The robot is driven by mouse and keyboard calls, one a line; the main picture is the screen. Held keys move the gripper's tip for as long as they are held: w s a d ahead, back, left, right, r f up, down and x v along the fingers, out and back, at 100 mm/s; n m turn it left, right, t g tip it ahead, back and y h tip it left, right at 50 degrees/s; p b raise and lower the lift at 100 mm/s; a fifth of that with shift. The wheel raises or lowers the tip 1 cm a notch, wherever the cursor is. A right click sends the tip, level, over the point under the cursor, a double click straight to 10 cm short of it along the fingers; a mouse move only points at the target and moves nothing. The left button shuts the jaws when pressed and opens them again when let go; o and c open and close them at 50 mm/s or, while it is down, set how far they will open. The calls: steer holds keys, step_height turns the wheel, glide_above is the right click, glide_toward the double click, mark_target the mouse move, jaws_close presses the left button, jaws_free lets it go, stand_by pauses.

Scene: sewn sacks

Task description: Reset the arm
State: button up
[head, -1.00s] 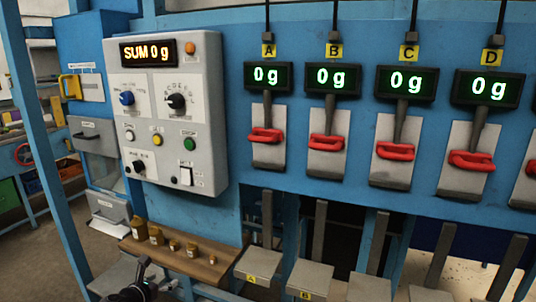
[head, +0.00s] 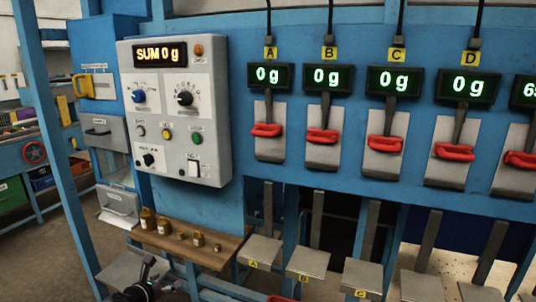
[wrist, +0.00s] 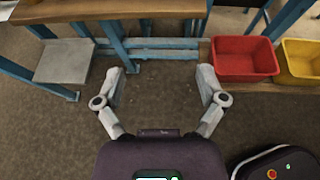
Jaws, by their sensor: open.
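My gripper (wrist: 168,82) is in the wrist view, with its two grey fingers spread wide and nothing between them. It points down over the bare brown floor (wrist: 165,108), in front of the blue frame legs. In the head view only a dark part of my arm (head: 138,285) shows at the bottom left; the fingers cannot be made out there.
A blue rig carries a grey control panel (head: 180,112) reading "SUM 0 g" and several red levers (head: 267,130). Small brass weights (head: 163,226) stand on a wooden shelf (head: 228,244). The wrist view shows a red bin (wrist: 245,74) and a yellow bin (wrist: 300,72) at right.

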steer(key=w+d+f+m+g+p, duration=0.1)
steer(key=d+m+g+p, duration=0.15)
steer(key=d+m, duration=0.45)
steer(key=w+d+f+m+g+h+p, duration=0.1)
steer(key=d+m+g, duration=0.2)
steer(key=d, duration=0.8)
steer(key=w+d+f+m+g+p, duration=0.1)
steer(key=d+m+g+p, duration=0.1)
steer(key=d+m, duration=0.55)
steer(key=s+d+r+m+g+y+p, duration=0.1)
steer(key=s+d+m+g+y+p, duration=0.1)
steer(key=s+d+m, duration=0.2)
steer(key=s+d+r+m+g+y+p, duration=0.1)
steer(key=s+d+m+g+y+p, duration=0.1)
steer(key=d+m, duration=0.9)
steer(key=shift+s+d+g+y+p, duration=0.45)
steer(key=shift+s+d, duration=0.9)
steer(key=shift+d, duration=1.4)
